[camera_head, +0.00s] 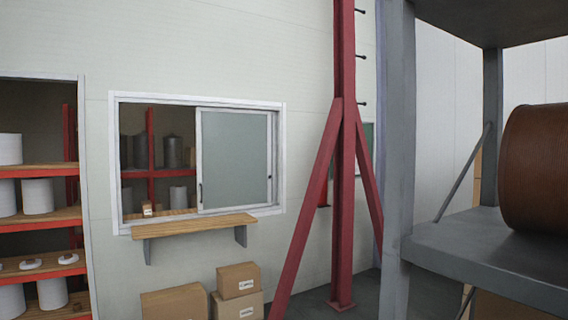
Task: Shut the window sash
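The window sash (234,160) is a pale grey pane in a white frame, standing at the right side of the window frame (282,160) in the wall. A dark handle shows low on its left edge. The left part of the window is open, and shelves show through it. A wooden ledge (194,225) on grey brackets runs below the window. A small brown box (147,208) sits at the bottom of the opening. Neither of my grippers is in view.
A red steel post (344,150) with slanted braces stands right of the window. A grey rack (480,255) with a brown reel (536,168) fills the right. Cardboard boxes (175,303) stand below the ledge. Red shelves (40,217) with white spools are at left.

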